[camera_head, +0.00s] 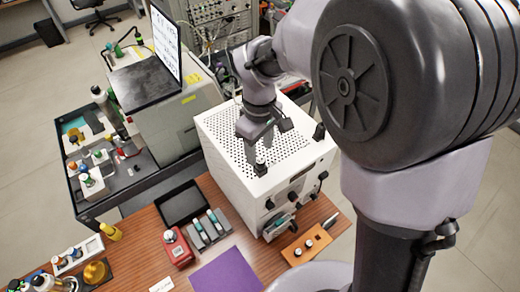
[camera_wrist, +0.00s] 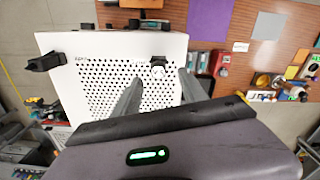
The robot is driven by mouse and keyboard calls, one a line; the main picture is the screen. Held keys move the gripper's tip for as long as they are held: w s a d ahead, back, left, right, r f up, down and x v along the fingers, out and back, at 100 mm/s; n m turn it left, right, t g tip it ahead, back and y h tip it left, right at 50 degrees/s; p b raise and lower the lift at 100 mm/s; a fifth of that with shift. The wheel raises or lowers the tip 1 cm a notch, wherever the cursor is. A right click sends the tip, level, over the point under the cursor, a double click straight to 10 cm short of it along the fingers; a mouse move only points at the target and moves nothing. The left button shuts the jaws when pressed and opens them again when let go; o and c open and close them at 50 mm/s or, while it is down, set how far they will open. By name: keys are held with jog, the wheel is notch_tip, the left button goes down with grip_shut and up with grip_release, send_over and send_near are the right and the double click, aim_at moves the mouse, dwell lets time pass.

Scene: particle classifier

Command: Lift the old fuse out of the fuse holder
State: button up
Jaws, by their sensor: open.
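A small dark piece with a light cap, apparently the fuse holder with the old fuse (camera_head: 261,168), stands on the perforated top of the white box (camera_head: 225,140). It also shows in the wrist view (camera_wrist: 158,66), near the box edge. I cannot tell fuse from holder at this size. My gripper (camera_head: 263,150) is over the box top, pointing down. In the wrist view my gripper (camera_wrist: 160,76) is open, with its two fingers apart on either side of the piece. Nothing shows held between them. I cannot tell the exact height of the fingertips.
A black fitting (camera_head: 319,131) sticks up at the box's right edge; knobs line its front. On the wooden table (camera_head: 150,212) are a black tray (camera_head: 183,203), a grey rack (camera_head: 209,231), a red box (camera_head: 177,249), a purple mat (camera_head: 226,272) and an orange block (camera_head: 306,244).

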aim_at(260, 160)
notch_tip(260, 160, down, 6)
jog(key=shift+w+r, duration=0.1)
jog(key=shift+w, duration=0.05)
jog(key=shift+d, duration=0.1)
jog(key=shift+r, duration=0.1)
jog(key=shift+c, duration=0.4)
grip_shut()
jog(key=shift+r, duration=0.1)
jog(key=shift+r, duration=0.4)
notch_tip(260, 160, up, 2)
jog(key=shift+r, duration=0.2)
jog(key=s+d+r, duration=0.1)
jog(key=s+d, duration=1)
jog(key=shift+s+d+r+b, duration=0.2)
jog(key=shift+r+b, duration=0.1)
jog(key=shift+b, duration=0.15)
